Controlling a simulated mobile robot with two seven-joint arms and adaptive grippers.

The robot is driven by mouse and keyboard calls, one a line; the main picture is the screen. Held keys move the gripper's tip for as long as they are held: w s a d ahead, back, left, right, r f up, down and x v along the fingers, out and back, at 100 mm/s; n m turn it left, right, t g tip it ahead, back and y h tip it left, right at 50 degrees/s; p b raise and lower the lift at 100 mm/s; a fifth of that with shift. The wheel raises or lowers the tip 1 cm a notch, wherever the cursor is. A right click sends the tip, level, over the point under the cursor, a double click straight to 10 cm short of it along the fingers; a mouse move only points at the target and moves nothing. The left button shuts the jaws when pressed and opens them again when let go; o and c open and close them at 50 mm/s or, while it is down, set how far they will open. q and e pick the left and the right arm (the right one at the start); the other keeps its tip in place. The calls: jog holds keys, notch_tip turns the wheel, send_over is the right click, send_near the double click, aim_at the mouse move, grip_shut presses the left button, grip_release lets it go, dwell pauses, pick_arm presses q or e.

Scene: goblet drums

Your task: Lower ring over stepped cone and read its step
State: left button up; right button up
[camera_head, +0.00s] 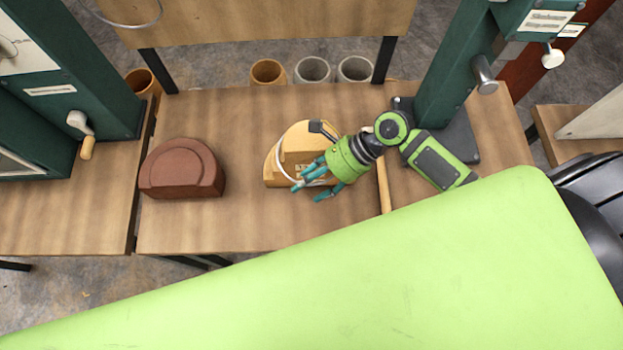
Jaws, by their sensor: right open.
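A pale yellow wooden stepped block (300,138) stands on the wooden bench (240,225), partly hidden by my right gripper. I take it for the stepped cone. A thin white curved band (278,168) shows along its left side and looks like part of the ring; the rest is hidden. I cannot tell whether it touches the block. My right gripper (309,189), with teal fingers, is open over the front of the block, near the band. A dark red-brown stepped block (180,168) stands to the left on the same bench. My left gripper is not in view.
A wooden stick (384,188) lies right of my right gripper. A green machine column (452,70) stands at the back right; another green machine (85,65) stands at the left. Several pots, including a grey one (313,70), stand behind the bench. Bench front centre is clear.

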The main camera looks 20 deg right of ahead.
jog(key=shift+d+r, duration=0.1)
jog(key=shift+d, duration=0.1)
jog(key=v, duration=1.1)
jog(key=shift+d+r, duration=0.15)
jog(key=shift+r, duration=0.05)
